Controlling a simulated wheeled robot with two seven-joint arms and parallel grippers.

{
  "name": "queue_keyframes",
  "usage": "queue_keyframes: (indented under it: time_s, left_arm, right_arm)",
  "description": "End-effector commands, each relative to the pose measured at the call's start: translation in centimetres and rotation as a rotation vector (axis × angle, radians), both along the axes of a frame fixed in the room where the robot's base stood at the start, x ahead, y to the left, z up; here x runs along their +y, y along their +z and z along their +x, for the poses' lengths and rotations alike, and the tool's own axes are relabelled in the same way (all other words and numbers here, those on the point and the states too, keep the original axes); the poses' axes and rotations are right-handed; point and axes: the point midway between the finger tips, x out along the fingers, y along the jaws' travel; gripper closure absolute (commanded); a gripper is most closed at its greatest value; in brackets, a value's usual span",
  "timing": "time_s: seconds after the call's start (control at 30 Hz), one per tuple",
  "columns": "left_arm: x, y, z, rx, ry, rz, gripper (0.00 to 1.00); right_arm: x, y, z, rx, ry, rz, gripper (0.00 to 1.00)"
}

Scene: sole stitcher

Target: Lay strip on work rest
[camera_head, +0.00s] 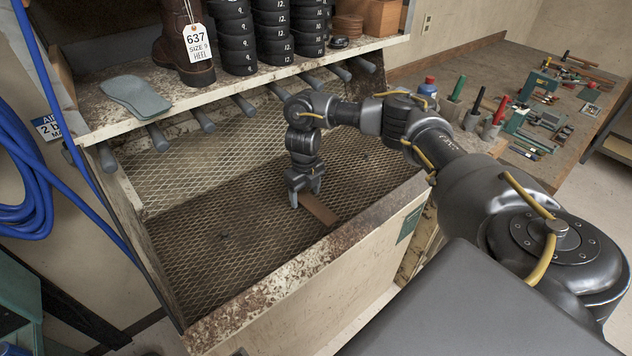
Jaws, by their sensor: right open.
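A flat brown strip (320,210) lies on the diamond-mesh bed (220,245) of the bench, near its right end. My right gripper (305,196) points down over the far end of the strip, with its fingers apart. The fingers partly cover that end, and I cannot tell whether they touch it. No part is plainly recognisable as the work rest; the mesh bed is the surface under the strip. My left gripper is out of view.
A worn front ledge (270,290) borders the mesh. Above the back, a shelf (105,115) holds a boot (190,50), stacked black heels (235,35) and a grey sole (135,97). Grey pegs jut below it. A tool-covered bench (570,120) stands right. The mesh's left part is clear.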

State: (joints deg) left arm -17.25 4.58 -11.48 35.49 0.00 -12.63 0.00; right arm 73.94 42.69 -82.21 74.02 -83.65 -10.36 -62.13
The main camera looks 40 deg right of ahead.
Motion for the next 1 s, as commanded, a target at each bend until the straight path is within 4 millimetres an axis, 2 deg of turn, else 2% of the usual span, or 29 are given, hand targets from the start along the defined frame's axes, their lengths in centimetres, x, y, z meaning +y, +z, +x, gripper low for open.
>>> queue_keyframes:
  time_s: [0.17, 0.5, 0.57, 0.87, 1.0]
  left_arm:
    - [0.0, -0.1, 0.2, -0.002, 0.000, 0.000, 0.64]
    - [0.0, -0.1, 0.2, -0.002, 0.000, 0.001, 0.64]
    - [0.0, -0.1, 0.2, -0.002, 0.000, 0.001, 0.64]
    - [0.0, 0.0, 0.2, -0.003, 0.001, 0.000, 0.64]
    - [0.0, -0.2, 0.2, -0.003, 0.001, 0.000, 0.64]
  right_arm:
    - [0.0, -0.2, 0.0, 0.000, 0.000, 0.000, 0.34]
    - [0.0, -0.1, 0.0, 0.000, 0.000, 0.000, 0.79]
    - [0.0, -0.1, 0.0, 0.000, 0.000, 0.000, 0.84]
    - [0.0, 0.3, 0.1, -0.002, 0.001, 0.000, 0.85]
    - [0.0, 1.6, 0.1, -0.004, 0.001, -0.001, 0.85]
